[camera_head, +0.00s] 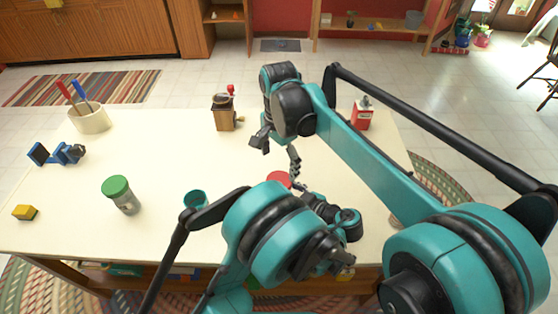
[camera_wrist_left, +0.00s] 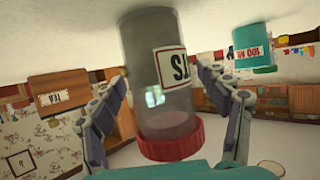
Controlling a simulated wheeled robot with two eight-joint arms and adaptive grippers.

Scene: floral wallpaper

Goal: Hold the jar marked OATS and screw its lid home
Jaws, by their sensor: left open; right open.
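The OATS jar shows in the left wrist view as a clear jar (camera_wrist_left: 140,60) with a partly visible label and a red lid (camera_wrist_left: 172,145). That view is upside down, so the lid is at the jar's top. The red lid shows in the head view (camera_head: 278,179); the jar's body is hidden there. My left gripper (camera_wrist_left: 164,82) is open, a finger on each side of the jar; I cannot tell if they touch it. My right gripper (camera_head: 275,148) is open and empty, just behind the lid in the head view. I cannot tell how tightly the lid sits.
On the cream table (camera_head: 165,150) stand a green-lidded jar (camera_head: 123,197), a teal cup (camera_head: 195,198), a wooden grinder (camera_head: 225,115), a red tin (camera_head: 362,116) and a utensil crock (camera_head: 90,120). A blue object (camera_head: 57,154) and a yellow block (camera_head: 25,212) lie left. The left-centre is clear.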

